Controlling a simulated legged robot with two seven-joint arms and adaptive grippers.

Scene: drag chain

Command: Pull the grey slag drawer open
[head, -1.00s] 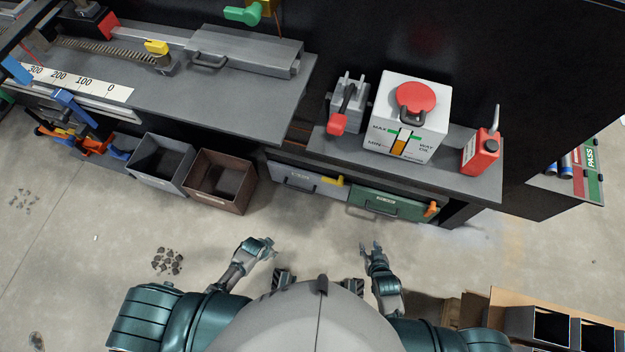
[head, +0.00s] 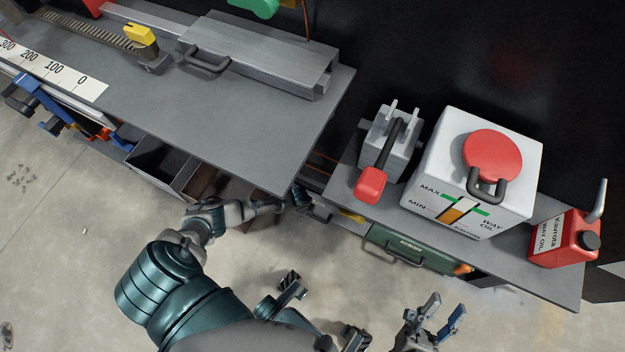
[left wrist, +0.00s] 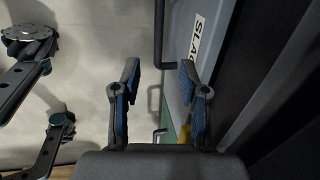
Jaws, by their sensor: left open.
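The grey slag drawer (left wrist: 178,25) shows in the left wrist view with a white label and a dark bar handle (left wrist: 159,40). In the head view my left arm and the bench top hide most of it. My left gripper (head: 298,197) is at the drawer front. In the left wrist view its two fingers (left wrist: 160,78) are apart, with the handle ahead between the tips. I cannot tell whether they touch it. The drawer looks shut. My right gripper (head: 443,309) is open and empty over the floor.
The green drawer (head: 425,256) with its own handle is to the right, and a yellow latch (head: 352,215) lies between. A brown bin (head: 205,184) stands left of my left gripper. The bench shelf holds a white oil tank (head: 475,170) and a red can (head: 566,240).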

